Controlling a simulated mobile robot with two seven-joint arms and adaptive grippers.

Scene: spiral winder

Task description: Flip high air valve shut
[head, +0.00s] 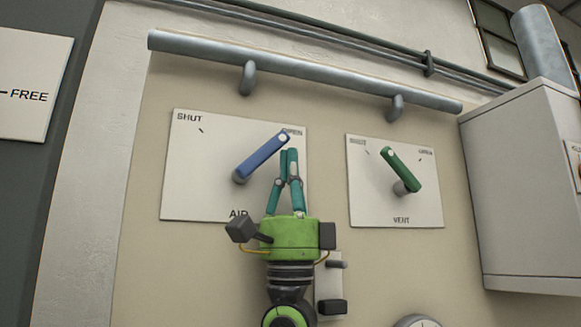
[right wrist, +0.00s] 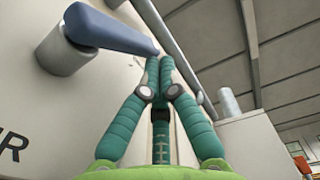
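The air valve has a blue lever (head: 262,157) on a white plate (head: 190,180) marked SHUT at upper left, OPEN at upper right and AIR below. The lever tilts up to the right, its tip at the OPEN mark. My right gripper (head: 290,152) is in front of the plate, just below and right of the lever's tip. Its teal fingers are closed together with nothing between them. In the right wrist view the blue lever (right wrist: 110,30) passes left of and behind the fingertips (right wrist: 160,60); I cannot tell whether they touch. My left gripper is not in view.
A second plate (head: 370,205) marked VENT, with a green lever (head: 399,166), is to the right. A grey pipe (head: 310,70) runs above both plates. A grey cabinet (head: 520,190) stands at the far right. A FREE sign (head: 30,85) is at the far left.

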